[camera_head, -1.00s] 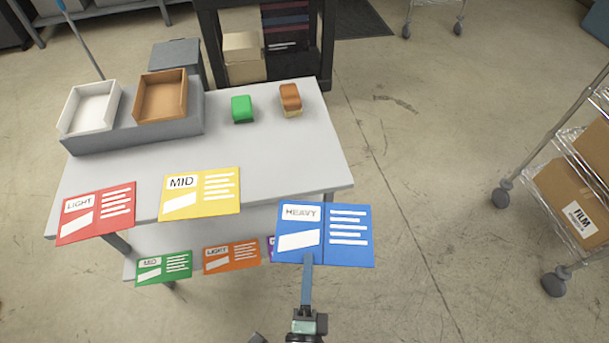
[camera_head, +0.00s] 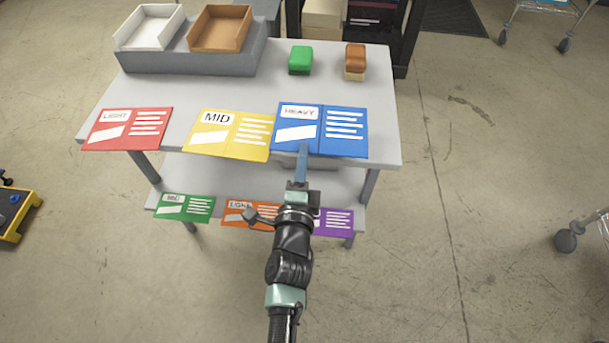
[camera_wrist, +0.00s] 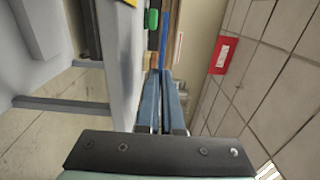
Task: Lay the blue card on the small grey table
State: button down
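The blue card (camera_head: 345,130), marked HEAVY, is in my gripper (camera_head: 303,158) at the front right of the light grey table (camera_head: 382,115). In the head view it covers part of the table's front edge; I cannot tell whether it touches the top. Its left edge appears to meet or overlap the yellow MID card (camera_head: 225,135). In the wrist view the blue card (camera_wrist: 164,38) shows edge-on, as a thin strip beyond the close-set blue fingers of my gripper (camera_wrist: 167,78). My gripper is shut on its near edge.
A red card (camera_head: 127,130) lies left of the yellow one. White (camera_head: 150,38) and brown (camera_head: 212,42) trays sit on a grey block behind. A green block (camera_head: 300,60) and a brown sponge-like block (camera_head: 355,60) stand farther back. Several cards are on the lower shelf (camera_head: 330,175).

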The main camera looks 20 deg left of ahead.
jog(key=shift+f+b, duration=1.65)
jog(key=shift+f, duration=0.85)
jog(key=shift+f, duration=0.25)
jog(key=c, duration=1.1)
grip_release()
jog(key=shift+o, duration=0.2)
jog(key=shift+r, duration=0.15)
jog(key=b+v, duration=0.1)
jog(key=v, duration=1.1)
jog(key=shift+r, duration=0.15)
